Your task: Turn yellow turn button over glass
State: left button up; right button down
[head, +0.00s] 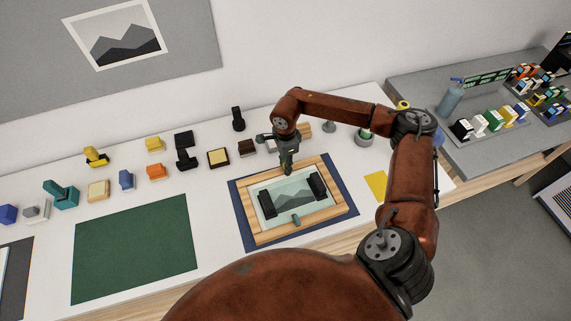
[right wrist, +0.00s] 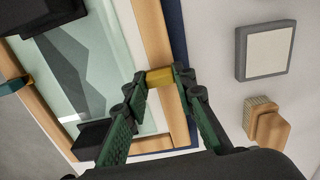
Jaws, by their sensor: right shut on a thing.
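The yellow turn button (right wrist: 160,77) sits on the wooden rail of the picture frame (right wrist: 152,30) in the right wrist view. My right gripper (right wrist: 163,80) is shut on it, one fingertip on each side. In the head view my right gripper (head: 287,168) points down at the frame's far rail (head: 262,232) and hides the button. The glass (head: 290,193) covers a grey mountain picture inside the frame. I cannot tell whether the button reaches over the glass. A teal turn button (head: 296,219) is at the near rail. My left gripper is not in view.
Two black blocks (head: 267,204) (head: 317,184) stand on the glass. The frame lies on a dark blue mat (head: 247,220). Several small blocks and tools stand behind and to the left. A green mat (head: 135,248) on the left is bare.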

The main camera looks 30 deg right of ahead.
jog(key=c, duration=1.6)
grip_release()
notch_tip(320, 180, up, 12)
jog(key=shift+r, duration=0.15)
